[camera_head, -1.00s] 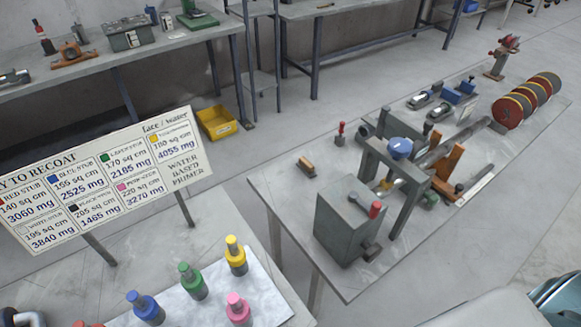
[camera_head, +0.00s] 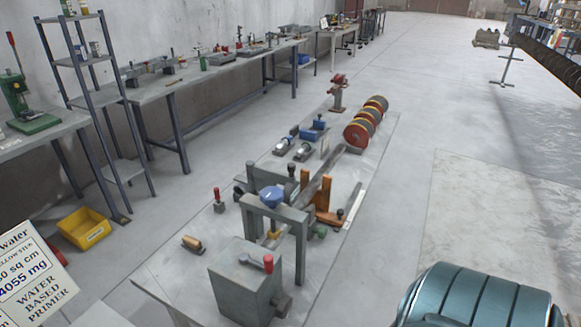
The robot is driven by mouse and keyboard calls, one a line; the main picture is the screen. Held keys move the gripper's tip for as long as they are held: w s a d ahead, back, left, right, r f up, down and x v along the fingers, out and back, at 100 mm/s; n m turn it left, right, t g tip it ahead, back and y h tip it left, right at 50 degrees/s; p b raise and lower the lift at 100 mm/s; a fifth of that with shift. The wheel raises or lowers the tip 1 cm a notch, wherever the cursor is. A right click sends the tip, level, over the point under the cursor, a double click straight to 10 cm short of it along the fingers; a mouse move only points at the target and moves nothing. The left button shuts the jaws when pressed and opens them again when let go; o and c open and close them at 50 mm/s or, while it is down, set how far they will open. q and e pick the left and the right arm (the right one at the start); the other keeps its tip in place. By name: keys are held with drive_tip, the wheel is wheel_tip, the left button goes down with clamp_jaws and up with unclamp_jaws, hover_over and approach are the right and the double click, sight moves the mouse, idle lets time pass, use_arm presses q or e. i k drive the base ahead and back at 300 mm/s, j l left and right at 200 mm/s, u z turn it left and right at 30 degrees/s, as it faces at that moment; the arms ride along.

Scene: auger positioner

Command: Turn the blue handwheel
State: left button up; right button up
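The blue handwheel (camera_head: 273,195) sits on top of a grey frame (camera_head: 303,240) that stands on the grey table (camera_head: 190,300). A grey box with a red-knobbed lever (camera_head: 245,285) stands in front of the frame, toward me. The wheel appears small, and nothing touches it. Neither of my grippers is in the view. A teal rounded shape (camera_head: 480,298) at the lower right may be part of my body.
Striped red and yellow discs (camera_head: 367,122) and a red tool on a stand (camera_head: 338,92) are at the table's far end. A yellow bin (camera_head: 84,230) lies on the floor at left. Open floor (camera_head: 440,120) extends right of the table.

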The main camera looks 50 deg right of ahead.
sight(271, 196)
drive_tip(key=k+l+z, duration=0.3)
drive_tip(key=k+z, duration=0.2)
drive_tip(key=k+l+z, duration=0.45)
drive_tip(key=i+j+u, duration=0.2)
drive_tip(key=j+u, duration=0.15)
drive_tip(key=i+j+u, duration=0.25)
drive_tip(key=j+u, duration=0.15)
drive_tip(key=j, duration=0.1)
